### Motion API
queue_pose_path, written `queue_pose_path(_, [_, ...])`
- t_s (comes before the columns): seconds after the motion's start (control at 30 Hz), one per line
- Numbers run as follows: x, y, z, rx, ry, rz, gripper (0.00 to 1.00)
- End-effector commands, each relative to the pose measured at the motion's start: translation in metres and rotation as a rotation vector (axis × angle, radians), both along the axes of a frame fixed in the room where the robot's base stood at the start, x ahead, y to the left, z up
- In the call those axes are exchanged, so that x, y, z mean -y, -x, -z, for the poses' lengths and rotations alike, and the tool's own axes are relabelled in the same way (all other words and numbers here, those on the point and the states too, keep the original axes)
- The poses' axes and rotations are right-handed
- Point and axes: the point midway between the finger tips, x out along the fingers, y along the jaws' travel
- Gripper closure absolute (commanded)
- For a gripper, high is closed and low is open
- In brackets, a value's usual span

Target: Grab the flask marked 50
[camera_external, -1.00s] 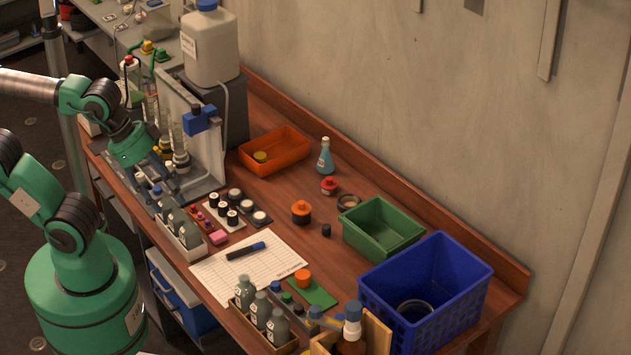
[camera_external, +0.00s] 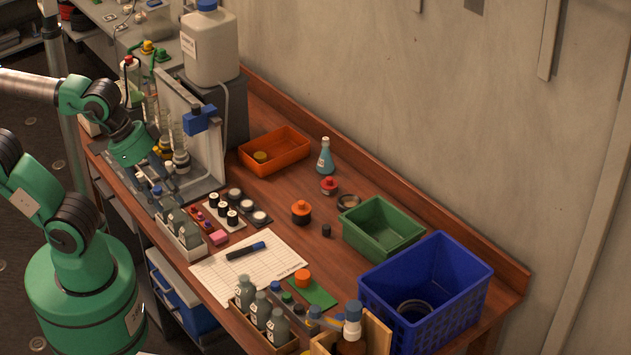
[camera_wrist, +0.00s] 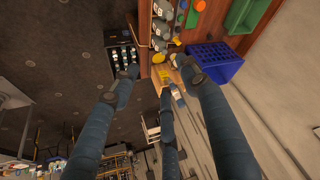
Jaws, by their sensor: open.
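A conical flask (camera_external: 325,160) with blue liquid and a pale label stands upright on the brown bench, right of the orange tray. Its marking is too small to read. I cannot pick it out in the wrist view. My gripper (camera_wrist: 162,78) is open in the wrist view, its dark blue fingers spread. In the outside view my green wrist hangs above the bench's left end by the grey stand, well left of the flask. The fingers are hard to make out there.
An orange tray (camera_external: 290,163), a green bin (camera_external: 365,242) and a blue basket (camera_external: 440,305) line the back. A red-capped jar (camera_external: 329,185) sits near the flask. Grey bottles (camera_external: 180,228) stand in a white rack at the front. The grey stand (camera_external: 205,150) rises between my wrist and the flask.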

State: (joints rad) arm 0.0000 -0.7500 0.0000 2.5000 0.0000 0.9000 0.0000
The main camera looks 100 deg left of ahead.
Motion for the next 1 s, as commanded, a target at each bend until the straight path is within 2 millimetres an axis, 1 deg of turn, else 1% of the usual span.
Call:
queue_pose_path(0.27, [-0.001, -0.001, -0.001, -0.001, 0.002, -0.007, 0.55])
queue_pose_path(0.47, [-0.006, -0.014, -0.012, -0.011, 0.024, -0.064, 0.55])
queue_pose_path(0.67, [-0.022, -0.045, -0.033, -0.029, 0.075, -0.198, 0.55])
queue_pose_path(0.87, [-0.045, -0.085, -0.055, -0.051, 0.142, -0.377, 0.55])
queue_pose_path(1.0, [-0.066, -0.114, -0.067, -0.063, 0.189, -0.504, 0.55])
